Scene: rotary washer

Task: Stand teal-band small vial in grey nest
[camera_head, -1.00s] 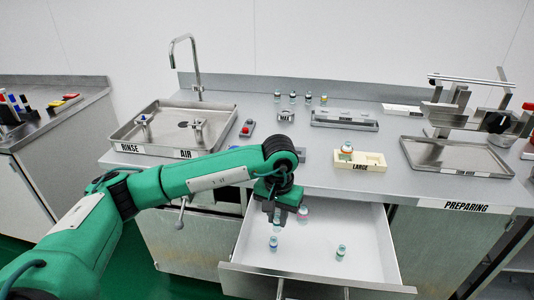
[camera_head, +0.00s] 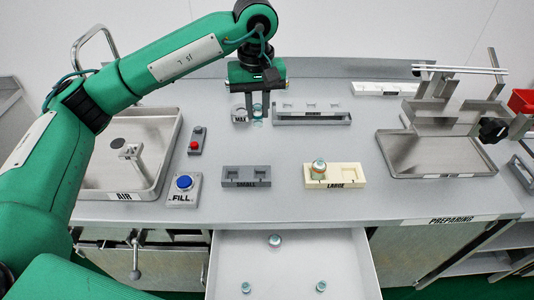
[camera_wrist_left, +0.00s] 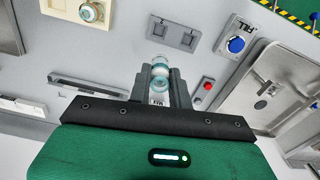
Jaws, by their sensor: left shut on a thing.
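My left gripper (camera_head: 257,112) hangs with its fingers pointing down over the rear of the counter, close to the MAX-labelled piece (camera_head: 239,115). It is shut on a small glass vial (camera_wrist_left: 160,62), which shows between and beyond the fingers in the left wrist view; a teal tint shows on it, but its band is hard to read. The grey nest (camera_head: 246,185) is the block labelled SMALL, with two empty sockets, on the counter in front of the gripper. It also shows in the left wrist view (camera_wrist_left: 176,42). My right gripper is out of view.
A cream LARGE nest (camera_head: 348,183) holds a vial (camera_head: 319,168) in its left socket. The FILL button (camera_head: 183,187) and a red-button box (camera_head: 196,142) stand left. The open drawer (camera_head: 345,255) holds three vials. A long grey rack (camera_head: 310,119) stands right of the gripper.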

